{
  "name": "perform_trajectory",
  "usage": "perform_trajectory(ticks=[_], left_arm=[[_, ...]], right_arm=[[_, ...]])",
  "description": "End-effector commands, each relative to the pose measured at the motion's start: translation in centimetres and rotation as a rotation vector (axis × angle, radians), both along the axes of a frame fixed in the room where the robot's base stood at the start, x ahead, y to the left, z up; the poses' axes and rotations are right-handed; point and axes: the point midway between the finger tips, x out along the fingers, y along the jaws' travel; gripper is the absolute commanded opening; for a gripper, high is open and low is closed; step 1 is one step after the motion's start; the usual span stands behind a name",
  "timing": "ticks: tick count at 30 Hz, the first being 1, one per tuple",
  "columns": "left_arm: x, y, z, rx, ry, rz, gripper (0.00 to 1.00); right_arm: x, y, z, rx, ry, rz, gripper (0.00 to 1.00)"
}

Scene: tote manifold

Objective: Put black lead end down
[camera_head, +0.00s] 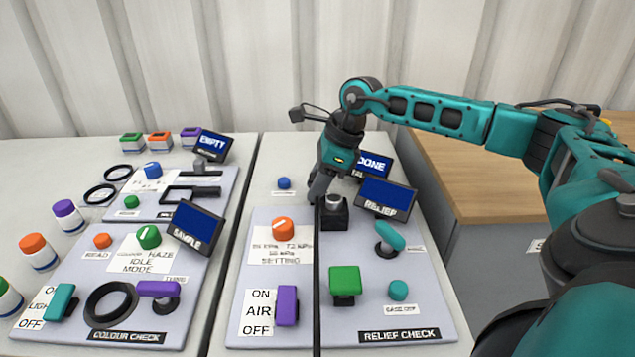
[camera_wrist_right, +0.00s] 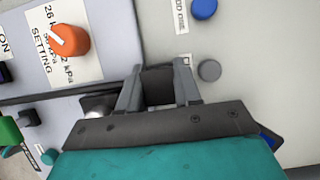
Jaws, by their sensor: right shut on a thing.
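My right gripper (camera_head: 318,194) comes down at the back edge of the relief check panel (camera_head: 440,322). In the right wrist view its fingers (camera_wrist_right: 158,92) are shut on a dark block, the black lead end (camera_wrist_right: 158,84). The black lead (camera_head: 317,285) runs from the gripper toward the front of the panel in the head view. The fingers hide most of the lead end, and I cannot tell whether it touches the surface. A black block with a silver top (camera_head: 334,214) stands just right of the fingertips. My left gripper is not in view.
An orange knob (camera_head: 283,229) is left of the lead, a green block (camera_head: 345,281) right of it. The relief screen (camera_head: 386,196) is close right of the gripper. A blue button (camera_head: 284,183) sits on the pale surface behind the panel.

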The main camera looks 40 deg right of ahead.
Motion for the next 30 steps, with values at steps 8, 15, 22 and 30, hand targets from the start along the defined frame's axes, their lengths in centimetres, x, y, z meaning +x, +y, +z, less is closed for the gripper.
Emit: perform_trajectory(ticks=[8, 15, 22, 30], left_arm=[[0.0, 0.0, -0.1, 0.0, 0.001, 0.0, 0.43], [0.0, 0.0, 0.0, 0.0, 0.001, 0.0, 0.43], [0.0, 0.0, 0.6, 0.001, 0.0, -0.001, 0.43], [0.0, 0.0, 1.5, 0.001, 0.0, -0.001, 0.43]], right_arm=[[0.0, 0.0, -0.1, 0.0, 0.0, 0.0, 0.58], [0.0, 0.0, 0.0, 0.0, 0.0, 0.0, 0.59], [-0.5, -0.7, 2.5, -0.001, -0.004, -0.002, 0.59], [-1.9, -2.4, 7.9, 0.0, -0.003, -0.002, 0.59]])
